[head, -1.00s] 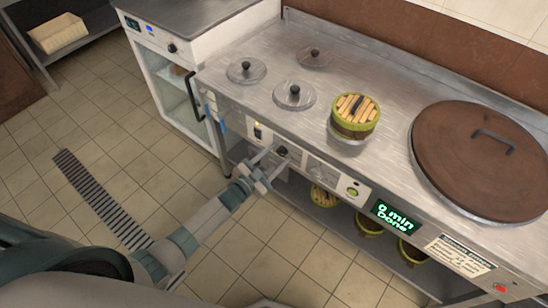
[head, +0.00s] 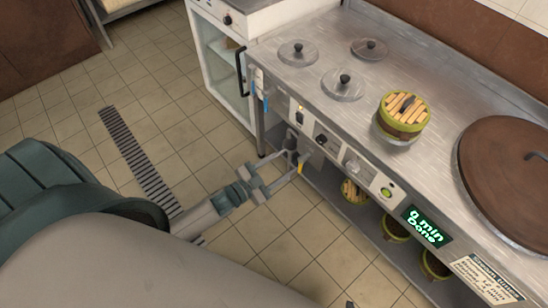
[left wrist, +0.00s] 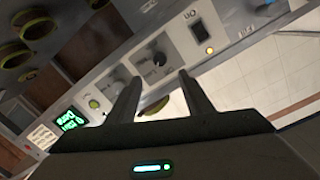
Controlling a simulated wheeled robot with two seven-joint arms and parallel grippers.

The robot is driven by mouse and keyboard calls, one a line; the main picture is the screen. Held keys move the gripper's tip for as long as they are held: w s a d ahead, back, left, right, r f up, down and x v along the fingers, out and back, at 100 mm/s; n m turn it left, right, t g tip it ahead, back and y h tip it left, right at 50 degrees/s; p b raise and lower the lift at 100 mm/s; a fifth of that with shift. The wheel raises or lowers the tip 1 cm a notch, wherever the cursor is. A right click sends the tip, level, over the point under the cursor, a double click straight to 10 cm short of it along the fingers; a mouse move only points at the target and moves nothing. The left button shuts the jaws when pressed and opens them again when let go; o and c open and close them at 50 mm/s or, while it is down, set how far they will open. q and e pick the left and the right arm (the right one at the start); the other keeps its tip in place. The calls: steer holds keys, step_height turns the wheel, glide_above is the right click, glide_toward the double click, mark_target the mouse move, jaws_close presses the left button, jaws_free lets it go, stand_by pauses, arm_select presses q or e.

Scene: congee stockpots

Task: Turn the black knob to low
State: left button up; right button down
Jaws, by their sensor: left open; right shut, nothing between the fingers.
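The black knob (head: 320,139) is on the steel counter's front panel, between a switch and another dial. It also shows in the left wrist view (left wrist: 158,60), ahead of and between my fingertips. A pale pointer mark is on it, but the lettering around it is too small to read. My left gripper (head: 291,161) is open and empty, a little below and left of the knob in the head view, apart from it. Its two fingers frame the knob in the left wrist view (left wrist: 158,79). My right gripper is not seen.
The panel also has a power switch (head: 299,116), a green button (head: 386,192) and a green-lit display (head: 426,226). A bamboo steamer (head: 403,117), several lids and a large brown lid (head: 510,185) are on top. Steamers sit on the shelf below.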

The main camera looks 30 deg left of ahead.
arm_select(q)
steer(key=v, duration=0.3)
steer(key=shift+s+a+r, duration=0.1)
steer(key=shift+s+a, duration=0.05)
steer(key=shift+s, duration=0.15)
arm_select(e)
steer(key=shift+s+d+f+g, duration=0.3)
steer(key=shift+s+d+f, duration=0.1)
steer(key=shift+s+d, duration=0.2)
steer(key=shift+w, duration=0.15)
arm_select(q)
steer(key=s+d+f+n+g+y, duration=0.15)
steer(key=s+f, duration=0.25)
steer(key=f, duration=0.5)
steer(key=s+d+f+n+g+y, duration=0.1)
steer(key=s+f+n+g+y, duration=0.15)
steer(key=f, duration=0.65)
steer(key=s+d+f+n+g, duration=0.1)
steer(key=s+d+f+g, duration=0.1)
steer(key=s+f, duration=0.4)
steer(key=s+d+f+n+g, duration=0.2)
steer(key=s+d+f+g, duration=0.1)
steer(key=s+f, duration=0.3)
steer(key=shift+s+d+f+y, duration=0.3)
steer(key=shift+s+d, duration=0.45)
steer(key=shift+s, duration=0.3)
arm_select(e)
steer(key=shift+w+a+r, duration=0.15)
steer(key=shift+w+a, duration=0.05)
steer(key=shift+w, duration=0.3)
